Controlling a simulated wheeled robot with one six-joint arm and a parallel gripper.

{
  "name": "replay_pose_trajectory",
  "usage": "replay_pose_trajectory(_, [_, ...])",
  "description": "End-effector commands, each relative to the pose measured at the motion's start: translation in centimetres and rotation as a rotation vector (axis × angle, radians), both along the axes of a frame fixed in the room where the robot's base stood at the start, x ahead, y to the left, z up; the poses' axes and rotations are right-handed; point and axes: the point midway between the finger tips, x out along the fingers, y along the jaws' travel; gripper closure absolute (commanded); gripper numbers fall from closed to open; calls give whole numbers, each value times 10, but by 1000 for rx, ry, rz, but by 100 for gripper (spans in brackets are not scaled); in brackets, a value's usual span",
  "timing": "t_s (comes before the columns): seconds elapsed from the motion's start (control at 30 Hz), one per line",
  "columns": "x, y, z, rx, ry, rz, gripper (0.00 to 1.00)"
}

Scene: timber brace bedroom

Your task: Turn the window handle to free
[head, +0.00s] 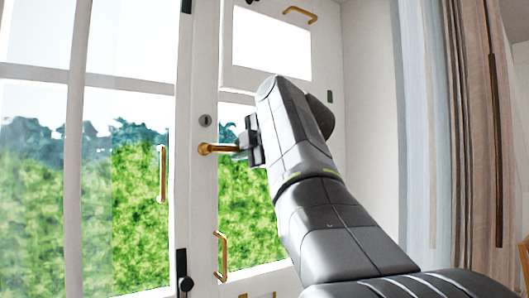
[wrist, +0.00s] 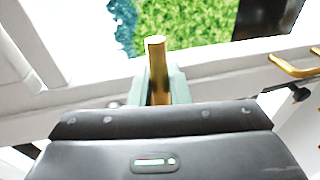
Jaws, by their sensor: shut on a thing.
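The window handle (head: 219,148) is a brass lever on the white middle frame of the window. It points roughly level to the right from its round pivot in the head view. My gripper (head: 242,150) is at the lever's right part and shut on it. In the wrist view the brass lever (wrist: 157,75) stands up between my gripper's fingers (wrist: 159,88). The fingers hide part of the lever there.
A brass pull (head: 222,256) sits below on the same casement, another (head: 162,174) on the left one, and a third (head: 300,14) at the top. A dark keyhole plate (head: 206,121) is above the handle. Curtains (head: 470,120) hang at the right.

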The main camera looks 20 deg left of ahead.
Motion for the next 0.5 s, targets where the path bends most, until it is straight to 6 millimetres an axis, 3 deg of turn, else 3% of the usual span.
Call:
replay_pose_trajectory(0.27, [0, 0, 2, 0, -5, 0, 100])
replay_pose_trajectory(0.3, [0, 0, 2, 1, -6, 0, 82])
replay_pose_trajectory(0.4, [0, 0, 2, 1, -4, 0, 64])
replay_pose_trajectory(0.5, [0, 0, 1, 1, -4, 0, 64])
